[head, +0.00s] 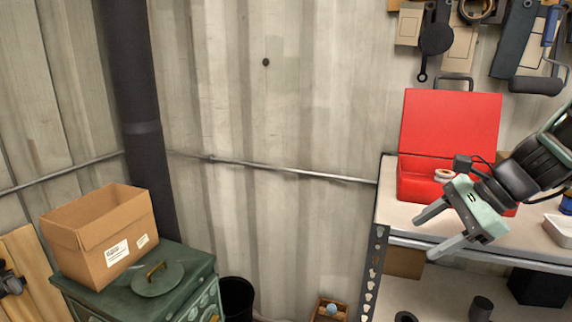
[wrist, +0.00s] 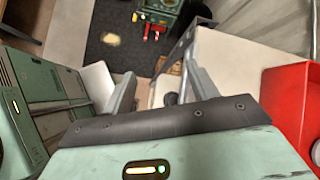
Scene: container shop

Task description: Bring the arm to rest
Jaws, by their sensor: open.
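My gripper (head: 426,234) is at the right of the head view, in front of the shelf's left end. Its two fingers are apart and nothing is between them. The fingers (wrist: 160,92) also show spread in the wrist view, pointing down towards the floor. My arm comes in from the right edge of the head view, in front of the open red toolbox (head: 450,120). The toolbox's red side (wrist: 292,110) shows at the right of the wrist view.
The shelf unit (head: 384,195) has a pale top with a white tray (head: 558,230) at right. A green stove (head: 190,275) with a cardboard box (head: 105,240) stands at left. A dark bin (head: 237,298) and a small wooden crate (head: 328,308) are low at centre. Tools hang above the shelf.

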